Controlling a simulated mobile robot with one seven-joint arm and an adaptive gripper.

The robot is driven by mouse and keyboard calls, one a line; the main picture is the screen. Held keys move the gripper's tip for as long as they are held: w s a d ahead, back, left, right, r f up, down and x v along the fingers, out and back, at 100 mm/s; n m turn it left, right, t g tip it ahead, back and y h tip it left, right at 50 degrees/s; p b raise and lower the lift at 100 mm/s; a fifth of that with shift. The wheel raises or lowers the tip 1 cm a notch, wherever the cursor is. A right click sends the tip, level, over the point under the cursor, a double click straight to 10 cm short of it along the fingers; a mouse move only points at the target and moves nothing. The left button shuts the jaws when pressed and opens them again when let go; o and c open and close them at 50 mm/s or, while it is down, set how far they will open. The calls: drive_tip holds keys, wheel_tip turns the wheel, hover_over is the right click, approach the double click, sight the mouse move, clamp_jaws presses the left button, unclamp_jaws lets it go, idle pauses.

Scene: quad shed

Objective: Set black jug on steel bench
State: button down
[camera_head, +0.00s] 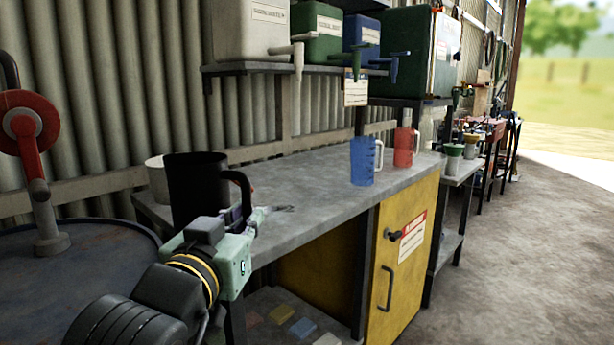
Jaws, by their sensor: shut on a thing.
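The black jug (196,188) is upright at the left end of the steel bench (310,190), with its handle on the right. My gripper (246,212) is at the lower part of that handle and is shut on the jug. The jug's base is partly hidden behind my gripper and wrist, so I cannot tell whether it touches the bench top or hangs just above it.
A blue jug (363,162) and a red jug (405,148) stand at the bench's right end. A white container (158,180) is behind the black jug. Tanks with taps overhang the bench from a shelf (290,69). A dark drum (85,262) with a red-handled pump is left.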

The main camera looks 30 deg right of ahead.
drive_tip(key=shift+w+d+r+p, duration=0.15)
drive_tip(key=shift+w+r+p, duration=0.15)
drive_tip(key=shift+p, duration=0.25)
drive_tip(key=w+d+f+p, duration=0.1)
drive_tip(key=w+d+p, duration=0.1)
drive_tip(key=w, duration=0.2)
drive_tip(key=w+d+f+p, duration=0.2)
drive_tip(key=w+p, duration=0.1)
drive_tip(key=w, duration=0.2)
drive_tip(key=w+d+f+p, duration=0.2)
drive_tip(key=w, duration=0.2)
drive_tip(key=shift+w+d, duration=0.2)
drive_tip(key=shift+d, duration=0.2)
drive_tip(key=shift+f, duration=0.2)
drive_tip(key=shift+f, duration=0.2)
drive_tip(key=c, duration=1.7)
unclamp_jaws()
drive_tip(key=shift+o, duration=0.2)
drive_tip(key=shift+r, duration=0.1)
